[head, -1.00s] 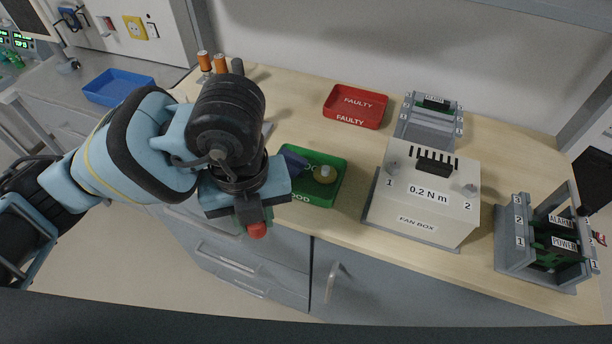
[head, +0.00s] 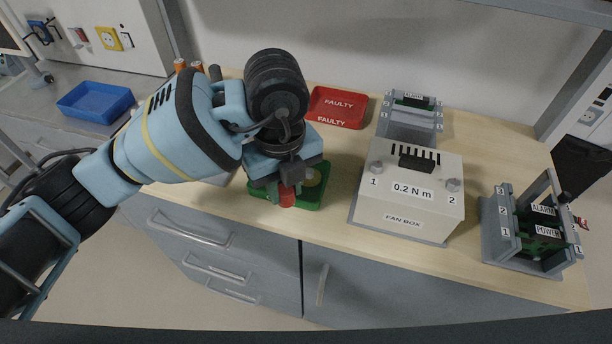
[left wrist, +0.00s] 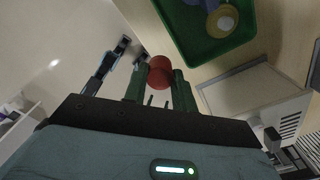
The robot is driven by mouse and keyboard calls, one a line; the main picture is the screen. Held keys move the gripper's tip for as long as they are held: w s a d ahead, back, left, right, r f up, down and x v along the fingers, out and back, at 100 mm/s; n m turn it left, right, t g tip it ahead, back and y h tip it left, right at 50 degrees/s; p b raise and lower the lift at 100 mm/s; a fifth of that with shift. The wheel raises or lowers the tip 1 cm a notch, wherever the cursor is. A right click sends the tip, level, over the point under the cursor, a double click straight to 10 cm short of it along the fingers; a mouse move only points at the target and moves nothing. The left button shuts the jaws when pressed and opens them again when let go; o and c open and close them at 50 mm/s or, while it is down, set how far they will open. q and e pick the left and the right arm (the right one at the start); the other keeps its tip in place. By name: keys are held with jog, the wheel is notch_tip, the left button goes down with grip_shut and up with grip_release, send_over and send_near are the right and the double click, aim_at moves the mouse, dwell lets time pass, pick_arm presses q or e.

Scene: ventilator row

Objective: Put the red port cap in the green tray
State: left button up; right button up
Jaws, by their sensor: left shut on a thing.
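The red port cap (head: 287,195) is held between the fingers of my left gripper (head: 285,186), which is shut on it. The cap also shows in the left wrist view (left wrist: 160,73), between the green fingertips (left wrist: 158,85). In the head view the gripper and cap are over the front part of the green tray (head: 312,197) and hide much of it. In the left wrist view the green tray (left wrist: 196,52) lies beyond the cap, which appears apart from it. A yellowish round part (left wrist: 224,20) and a blue-grey thing are in the tray. My right gripper is not in view.
A red tray (head: 345,121) marked FAULTY is behind. A blue tray (head: 95,117) is at the far left. A rack with modules (head: 535,240) stands at the right. Drawers are below the counter's front edge.

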pick_arm(q)
jog(key=shift+w+d+f, duration=0.15)
jog(key=shift+w+d, duration=0.7)
jog(key=shift+w, duration=0.2)
jog(key=shift+w+d+f, duration=0.1)
jog(key=shift+w+d, duration=0.7)
jog(key=shift+w, duration=0.25)
jog(key=shift+w, duration=0.1)
jog(key=shift+w+d+f, duration=0.15)
jog(key=shift+d+f, duration=0.05)
jog(key=shift+f, duration=1.55)
jog(key=shift+f, duration=0.65)
